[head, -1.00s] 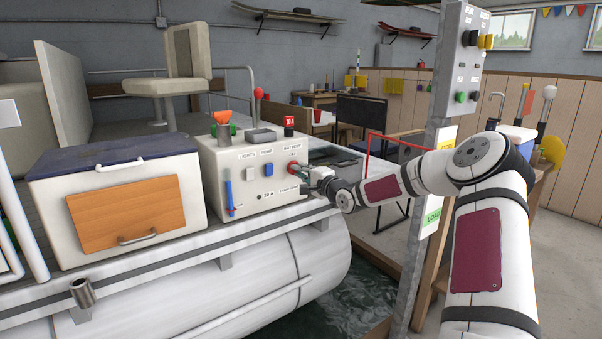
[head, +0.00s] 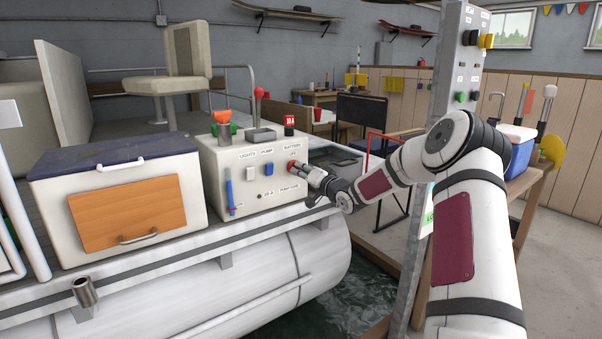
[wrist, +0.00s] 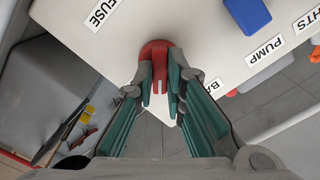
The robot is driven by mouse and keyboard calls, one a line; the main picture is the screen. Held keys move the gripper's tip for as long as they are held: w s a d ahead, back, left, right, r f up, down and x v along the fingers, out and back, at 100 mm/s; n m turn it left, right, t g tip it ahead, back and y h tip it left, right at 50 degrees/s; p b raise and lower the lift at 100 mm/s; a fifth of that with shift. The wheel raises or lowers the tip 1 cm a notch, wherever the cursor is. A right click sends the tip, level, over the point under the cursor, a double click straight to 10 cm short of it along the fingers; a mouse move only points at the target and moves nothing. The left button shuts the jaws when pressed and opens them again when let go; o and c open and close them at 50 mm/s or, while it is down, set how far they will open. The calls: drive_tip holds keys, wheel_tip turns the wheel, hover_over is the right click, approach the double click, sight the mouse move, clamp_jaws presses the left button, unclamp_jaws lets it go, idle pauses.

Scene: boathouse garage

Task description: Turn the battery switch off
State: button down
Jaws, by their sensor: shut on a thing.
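The battery switch is a red knob (head: 292,165) on the right of the white console's front (head: 228,186), below the BATTERY label. In the wrist view the red knob (wrist: 156,47) sits at the fingertips, with part of its rim showing beyond them. My gripper (head: 301,170) reaches it from the right, and its teal-padded fingers (wrist: 161,92) are shut on the knob from both sides. The fingers hide part of the knob and part of the BATTERY label in the wrist view. I cannot tell the knob's exact setting.
A metal post (head: 428,210) stands close beside my arm.

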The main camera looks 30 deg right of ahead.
drive_tip(key=shift+n+b, duration=1.7)
drive_tip(key=shift+n, duration=2.5)
drive_tip(key=c, duration=1.6)
unclamp_jaws()
drive_tip(key=shift+c, duration=0.2)
drive_tip(key=s, duration=1.2)
drive_tip(key=shift+d, duration=0.2)
